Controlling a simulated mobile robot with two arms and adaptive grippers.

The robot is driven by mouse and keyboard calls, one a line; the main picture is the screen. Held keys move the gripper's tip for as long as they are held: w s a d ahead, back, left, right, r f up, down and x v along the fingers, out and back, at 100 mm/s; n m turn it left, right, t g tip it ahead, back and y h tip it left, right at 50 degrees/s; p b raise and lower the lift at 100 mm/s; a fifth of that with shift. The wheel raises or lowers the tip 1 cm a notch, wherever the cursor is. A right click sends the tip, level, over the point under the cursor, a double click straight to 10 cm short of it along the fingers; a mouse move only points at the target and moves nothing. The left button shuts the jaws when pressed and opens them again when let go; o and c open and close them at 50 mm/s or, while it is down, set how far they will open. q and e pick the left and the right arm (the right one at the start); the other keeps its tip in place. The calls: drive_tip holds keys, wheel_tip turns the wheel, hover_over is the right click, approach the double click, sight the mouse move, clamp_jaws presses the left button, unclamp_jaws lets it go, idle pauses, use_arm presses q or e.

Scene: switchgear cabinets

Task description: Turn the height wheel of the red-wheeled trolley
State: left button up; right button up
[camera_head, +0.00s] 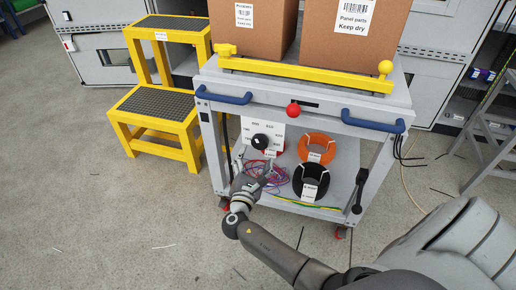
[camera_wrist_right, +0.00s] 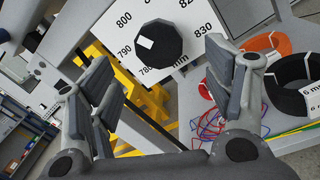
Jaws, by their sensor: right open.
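The trolley (camera_head: 300,95) is a grey cart with blue handles and red-wheeled casters (camera_head: 341,233). Its height wheel (camera_head: 261,141) is a black faceted knob in front of a white scale plate (camera_head: 276,130). In the right wrist view the wheel (camera_wrist_right: 158,45) carries a small white mark, and the scale plate (camera_wrist_right: 120,40) shows numbers including 790, 800 and 830. My right gripper (camera_head: 253,166) is open and empty, just below and in front of the wheel. In the right wrist view the wheel lies beyond the open fingers (camera_wrist_right: 163,85), apparently apart from them. My left gripper is out of view.
Cardboard boxes (camera_head: 258,30) stand on top behind a yellow bar (camera_head: 305,75). A red ball knob (camera_head: 293,110) sits above the scale. Orange (camera_head: 317,147) and black (camera_head: 311,181) cable coils and loose wires lie on the lower shelf. Yellow steps (camera_head: 155,100) stand left.

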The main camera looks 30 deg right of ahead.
drive_tip(key=v, duration=0.4)
drive_tip(key=shift+s+a, duration=0.25)
drive_tip(key=shift+s, duration=0.05)
